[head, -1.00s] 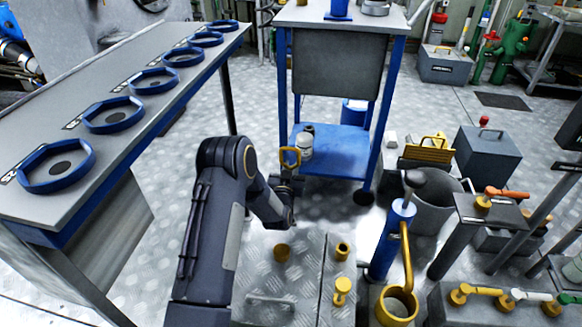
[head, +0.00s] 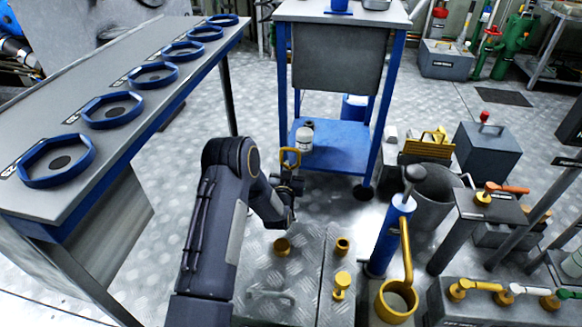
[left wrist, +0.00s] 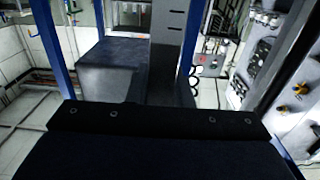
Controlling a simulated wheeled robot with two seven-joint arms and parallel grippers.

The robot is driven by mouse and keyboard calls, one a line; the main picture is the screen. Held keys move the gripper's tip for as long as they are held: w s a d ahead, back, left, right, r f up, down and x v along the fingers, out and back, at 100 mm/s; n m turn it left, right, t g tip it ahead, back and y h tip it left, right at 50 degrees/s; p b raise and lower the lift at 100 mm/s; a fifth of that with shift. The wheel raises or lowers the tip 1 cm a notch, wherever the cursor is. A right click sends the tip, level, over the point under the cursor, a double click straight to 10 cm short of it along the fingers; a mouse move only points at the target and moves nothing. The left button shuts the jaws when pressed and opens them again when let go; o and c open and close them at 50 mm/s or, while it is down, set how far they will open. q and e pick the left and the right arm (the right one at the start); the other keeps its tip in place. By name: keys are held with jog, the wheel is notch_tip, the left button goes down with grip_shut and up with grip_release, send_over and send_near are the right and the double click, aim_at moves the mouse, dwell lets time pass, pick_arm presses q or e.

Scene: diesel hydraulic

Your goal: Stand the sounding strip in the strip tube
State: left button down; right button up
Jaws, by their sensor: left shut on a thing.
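My left gripper (head: 288,182) is shut on the sounding strip. The strip's yellow loop handle (head: 290,157) stands up above the fingers. The rest of the strip is hidden or too small to make out. The gripper is over the floor just beyond the grey chequered plate (head: 262,262), in front of the blue trolley. I cannot tell which is the strip tube. The left wrist view shows neither strip nor tube clearly. My right gripper is not in view.
A blue trolley (head: 338,147) with a bottle (head: 304,138) on its lower shelf stands beyond the gripper. A blue pump (head: 391,237) with a yellow pipe stands right of the plate. A yellow valve (head: 342,285) is nearer me. A long bench (head: 130,72) runs along the left.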

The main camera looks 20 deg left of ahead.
pick_arm(q)
jog(key=shift+f, duration=2.65)
jog(key=shift+r, duration=0.3)
dwell(0.8)
jog(key=shift+f, duration=0.25)
jog(key=shift+r, duration=0.15)
notch_tip(320, 180, up, 8)
jog(key=p, duration=0.4)
jog(key=shift+p, duration=0.3)
dwell(1.3)
jog(key=shift+b, duration=0.6)
dwell(0.9)
